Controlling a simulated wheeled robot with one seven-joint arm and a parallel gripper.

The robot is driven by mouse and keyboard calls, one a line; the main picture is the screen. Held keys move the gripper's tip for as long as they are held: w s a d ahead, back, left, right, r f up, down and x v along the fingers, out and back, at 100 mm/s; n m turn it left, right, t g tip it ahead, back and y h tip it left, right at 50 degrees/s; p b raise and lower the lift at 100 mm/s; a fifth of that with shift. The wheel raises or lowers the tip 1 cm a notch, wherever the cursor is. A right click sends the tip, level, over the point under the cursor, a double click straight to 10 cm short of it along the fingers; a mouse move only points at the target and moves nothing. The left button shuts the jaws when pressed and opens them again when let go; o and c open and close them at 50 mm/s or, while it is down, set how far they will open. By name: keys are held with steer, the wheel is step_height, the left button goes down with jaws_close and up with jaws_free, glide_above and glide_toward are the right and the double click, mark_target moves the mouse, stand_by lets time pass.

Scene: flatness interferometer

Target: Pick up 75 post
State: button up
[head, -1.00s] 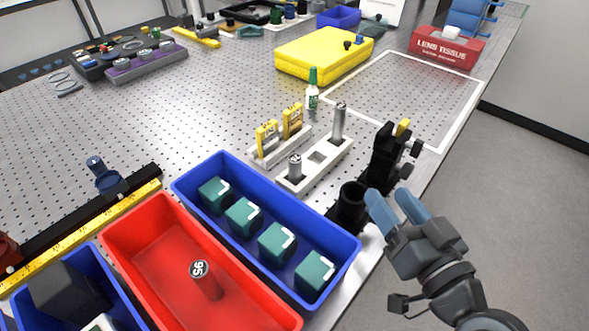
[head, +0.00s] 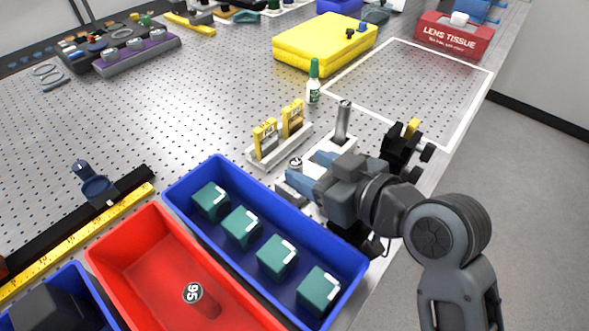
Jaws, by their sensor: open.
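A grey rack (head: 322,158) holds a tall metal post (head: 343,122) upright in its far slot. A shorter post (head: 295,163) stands nearer, and only its labelled top shows; I cannot read its number. My gripper (head: 297,174) is open, with blue fingers low over the near end of the rack, close beside the short post. My gripper hides most of that post and part of the rack, so I cannot tell whether they touch.
A blue bin (head: 186,181) with several teal cubes lies just left of my gripper. Yellow-tagged pieces (head: 266,138) in a holder, a green-capped bottle (head: 314,88) and a black mount (head: 398,148) stand close around the rack. The white-outlined area is clear.

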steer(key=shift+p+x, duration=0.7)
steer(key=shift+x, duration=2.45)
steer(key=shift+s+a+f, duration=0.1)
steer(key=shift+c, duration=0.5)
jaws_close()
